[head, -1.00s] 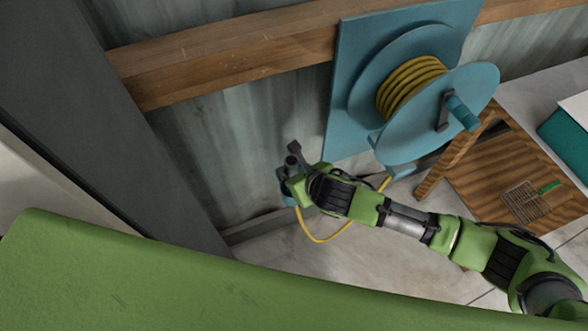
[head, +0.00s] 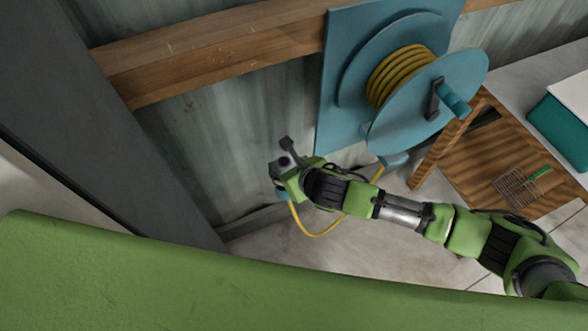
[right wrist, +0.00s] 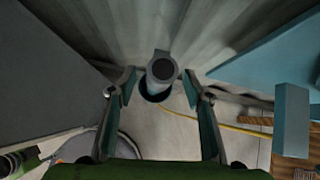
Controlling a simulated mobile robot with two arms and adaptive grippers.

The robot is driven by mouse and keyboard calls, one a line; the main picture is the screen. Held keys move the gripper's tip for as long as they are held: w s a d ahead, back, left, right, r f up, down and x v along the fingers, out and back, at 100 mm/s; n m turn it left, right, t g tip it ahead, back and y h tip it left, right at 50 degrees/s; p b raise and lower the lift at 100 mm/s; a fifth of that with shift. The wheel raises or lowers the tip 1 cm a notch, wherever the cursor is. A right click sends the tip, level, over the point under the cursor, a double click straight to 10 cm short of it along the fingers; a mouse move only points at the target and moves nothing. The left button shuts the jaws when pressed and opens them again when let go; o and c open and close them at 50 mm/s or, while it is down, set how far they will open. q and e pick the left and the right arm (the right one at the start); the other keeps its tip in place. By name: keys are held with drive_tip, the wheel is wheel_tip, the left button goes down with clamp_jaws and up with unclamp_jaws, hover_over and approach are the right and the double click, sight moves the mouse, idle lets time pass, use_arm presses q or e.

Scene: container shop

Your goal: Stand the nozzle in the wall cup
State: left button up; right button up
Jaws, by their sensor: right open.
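The nozzle (right wrist: 162,68) is a grey cylinder with a dark end in the right wrist view, close to the wall. A dark round rim, seemingly the wall cup (right wrist: 152,96), shows just below and behind it. The nozzle overlaps this rim; I cannot tell how deep it sits. My right gripper (right wrist: 160,92) is open, its two fingers apart on either side of the nozzle and rim, with visible gaps. In the head view my right gripper (head: 284,172) is at the wall and covers much of the nozzle and cup. My left gripper is not in view.
A yellow hose (head: 318,235) loops from the gripper area to the blue reel (head: 420,95). A wooden table (head: 475,165) with a wire rack (head: 517,187) stands at the right. A dark post (head: 125,150) is left of the gripper. A wooden beam (head: 220,55) crosses the wall.

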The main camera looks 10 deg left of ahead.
drive_tip(key=v, duration=1.1)
drive_tip(key=shift+r, duration=0.2)
drive_tip(key=shift+s, duration=0.1)
idle(0.4)
